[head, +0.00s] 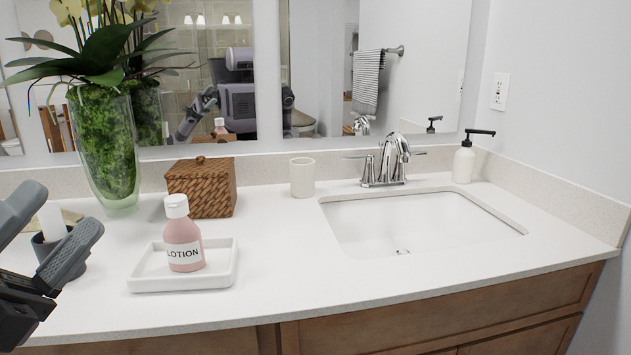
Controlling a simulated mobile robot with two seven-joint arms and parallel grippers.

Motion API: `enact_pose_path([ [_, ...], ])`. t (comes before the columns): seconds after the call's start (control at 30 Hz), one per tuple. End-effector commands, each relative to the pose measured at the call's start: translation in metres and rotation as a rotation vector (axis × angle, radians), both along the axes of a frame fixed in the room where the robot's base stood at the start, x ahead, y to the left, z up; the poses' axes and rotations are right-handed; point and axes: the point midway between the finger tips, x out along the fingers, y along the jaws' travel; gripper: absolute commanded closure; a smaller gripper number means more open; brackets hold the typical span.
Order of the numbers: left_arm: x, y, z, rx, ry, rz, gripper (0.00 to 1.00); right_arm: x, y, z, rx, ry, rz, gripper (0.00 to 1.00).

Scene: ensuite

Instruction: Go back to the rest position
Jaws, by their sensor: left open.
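My left gripper (58,232) is at the left edge of the head view, with its two fingers apart and nothing between them that it grips. A candle-like white item in a dark holder shows behind its fingers. A pink lotion bottle (184,240) with a white cap stands upright in a white rectangular tray (140,284), to the right of the gripper and apart from it. My right gripper is not in view.
A glass vase (105,150) of moss and orchids, a woven box (203,187) and a white cup (302,177) stand along the back. A sink (420,222), faucet (393,160) and soap dispenser (464,160) are right. The front middle counter (300,290) is clear.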

Motion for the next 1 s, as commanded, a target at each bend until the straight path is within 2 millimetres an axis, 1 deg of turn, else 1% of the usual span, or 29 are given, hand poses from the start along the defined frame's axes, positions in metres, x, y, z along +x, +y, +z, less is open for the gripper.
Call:
enact_pose_path([
  [0.03, 0.005, 0.012, -0.006, -0.128, 0.044, 0.021, 0.29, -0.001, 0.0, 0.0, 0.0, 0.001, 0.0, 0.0],
  [0.07, 0.009, 0.02, -0.011, -0.202, 0.071, 0.037, 0.29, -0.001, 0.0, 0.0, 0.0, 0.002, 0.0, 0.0],
  [0.1, 0.014, 0.031, -0.018, -0.301, 0.111, 0.063, 0.29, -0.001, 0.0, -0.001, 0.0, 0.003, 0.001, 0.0],
  [0.17, 0.021, 0.048, -0.035, -0.447, 0.181, 0.108, 0.29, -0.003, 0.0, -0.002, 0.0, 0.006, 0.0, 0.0],
  [0.2, 0.025, 0.058, -0.048, -0.541, 0.233, 0.141, 0.29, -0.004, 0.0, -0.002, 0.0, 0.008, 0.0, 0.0],
  [0.27, 0.031, 0.073, -0.073, -0.676, 0.32, 0.197, 0.29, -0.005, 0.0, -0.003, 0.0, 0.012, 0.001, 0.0],
  [0.3, 0.034, 0.081, -0.093, -0.762, 0.385, 0.236, 0.29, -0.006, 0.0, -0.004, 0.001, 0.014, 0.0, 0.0],
  [0.37, 0.035, 0.09, -0.125, -0.884, 0.489, 0.301, 0.29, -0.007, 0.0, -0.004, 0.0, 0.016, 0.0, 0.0],
  [0.4, 0.035, 0.094, -0.149, -0.961, 0.564, 0.344, 0.29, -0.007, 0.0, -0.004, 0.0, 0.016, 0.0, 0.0],
  [0.47, 0.031, 0.097, -0.186, -1.067, 0.685, 0.415, 0.29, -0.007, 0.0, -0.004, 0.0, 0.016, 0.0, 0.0],
  [0.5, 0.026, 0.096, -0.211, -1.132, 0.771, 0.462, 0.29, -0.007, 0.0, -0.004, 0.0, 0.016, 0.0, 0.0],
  [0.57, 0.015, 0.09, -0.25, -1.22, 0.908, 0.534, 0.29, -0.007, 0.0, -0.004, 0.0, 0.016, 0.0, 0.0],
  [0.6, 0.006, 0.084, -0.274, -1.269, 1.001, 0.582, 0.29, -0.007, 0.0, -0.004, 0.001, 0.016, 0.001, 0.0],
  [0.67, -0.01, 0.073, -0.306, -1.329, 1.136, 0.645, 0.29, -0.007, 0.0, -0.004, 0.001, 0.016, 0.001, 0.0],
  [0.7, -0.021, 0.065, -0.324, -1.359, 1.22, 0.682, 0.29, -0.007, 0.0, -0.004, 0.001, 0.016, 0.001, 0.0],
  [0.8, -0.048, 0.044, -0.359, -1.409, 1.408, 0.759, 0.29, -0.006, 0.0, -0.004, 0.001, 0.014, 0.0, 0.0],
  [0.9, -0.073, 0.023, -0.384, -1.433, 1.571, 0.819, 0.29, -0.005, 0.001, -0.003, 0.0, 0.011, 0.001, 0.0],
  [1.0, -0.099, 0.003, -0.402, -1.442, 1.725, 0.868, 0.29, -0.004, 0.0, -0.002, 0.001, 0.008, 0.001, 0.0],
])
